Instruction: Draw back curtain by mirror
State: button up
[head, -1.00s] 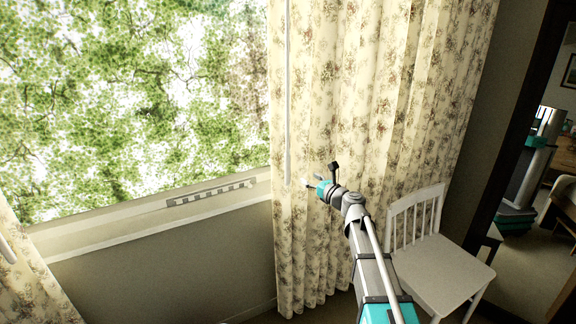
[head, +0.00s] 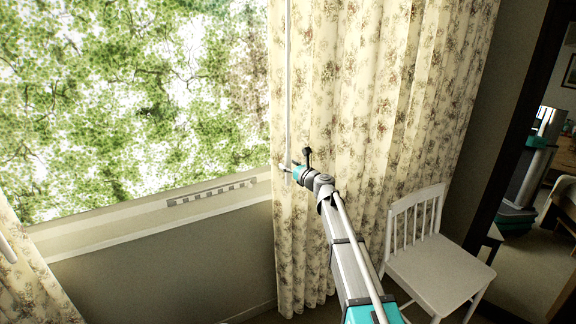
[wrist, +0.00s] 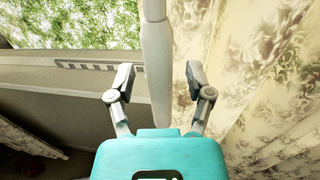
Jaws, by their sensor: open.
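The floral cream curtain (head: 370,110) hangs to the right of the window, beside the mirror (head: 535,170). A thin white rod (head: 288,90) hangs down along the curtain's left edge. In the wrist view the rod (wrist: 157,60) stands between the two fingers of my gripper (wrist: 158,82), with a gap on each side. My gripper (head: 286,170) is open at the rod's lower end in the head view. The curtain (wrist: 260,80) fills the right of the wrist view. Whether the fingers touch its cloth I cannot tell.
A white chair (head: 438,262) stands to the right of my arm, in front of the curtain. The window sill (head: 150,217) runs left below the glass. Another floral curtain (head: 30,285) hangs at the far left. Bare wall lies under the sill.

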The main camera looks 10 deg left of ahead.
jog(key=shift+w+a, duration=0.25)
jog(key=shift+w, duration=0.05)
grip_shut()
dwell(0.3)
